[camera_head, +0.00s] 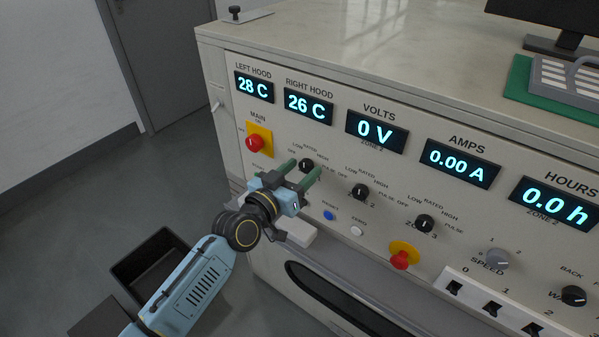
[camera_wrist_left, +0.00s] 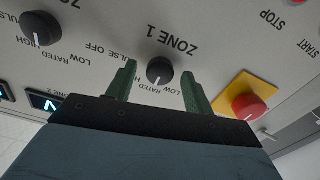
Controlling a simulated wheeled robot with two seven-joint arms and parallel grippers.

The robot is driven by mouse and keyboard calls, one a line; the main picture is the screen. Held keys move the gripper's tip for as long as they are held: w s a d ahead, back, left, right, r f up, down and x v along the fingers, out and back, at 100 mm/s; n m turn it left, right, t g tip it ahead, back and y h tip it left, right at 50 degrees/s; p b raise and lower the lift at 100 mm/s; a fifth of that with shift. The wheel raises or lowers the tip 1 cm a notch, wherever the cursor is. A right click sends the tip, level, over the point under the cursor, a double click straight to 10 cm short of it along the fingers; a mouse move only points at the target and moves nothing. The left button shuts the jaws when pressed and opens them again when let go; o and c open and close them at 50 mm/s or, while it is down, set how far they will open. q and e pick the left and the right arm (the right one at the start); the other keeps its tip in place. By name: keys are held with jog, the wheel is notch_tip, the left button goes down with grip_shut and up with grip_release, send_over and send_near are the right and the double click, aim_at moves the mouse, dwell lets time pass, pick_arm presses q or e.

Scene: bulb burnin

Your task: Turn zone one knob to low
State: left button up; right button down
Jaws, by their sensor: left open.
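The zone one knob (camera_head: 306,165) is a small black dial on the sloped front panel, below the temperature displays. In the left wrist view the knob (camera_wrist_left: 159,70) shows under the "ZONE 1" label, with a pale pointer line. My left gripper (camera_head: 300,170) is open, its two green fingers reaching toward the panel on either side of the knob. In the wrist view the fingers (camera_wrist_left: 160,86) flank the knob with a gap on each side. I cannot tell how near the fingertips are to the panel. The knob's exact setting is hard to read. My right gripper is not in view.
A red main switch on a yellow plate (camera_head: 259,140) is left of the knob. Zone 2 (camera_head: 360,192) and zone 3 (camera_head: 424,224) knobs are to the right. Blue (camera_head: 330,215) and white (camera_head: 358,231) buttons sit below. A dark bin (camera_head: 128,267) stands on the floor.

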pick_arm(q)
jog(key=c, duration=1)
jog(key=shift+n, duration=0.3)
jog(key=n, duration=0.3)
jog(key=shift+n, duration=2)
jog(key=o, duration=1)
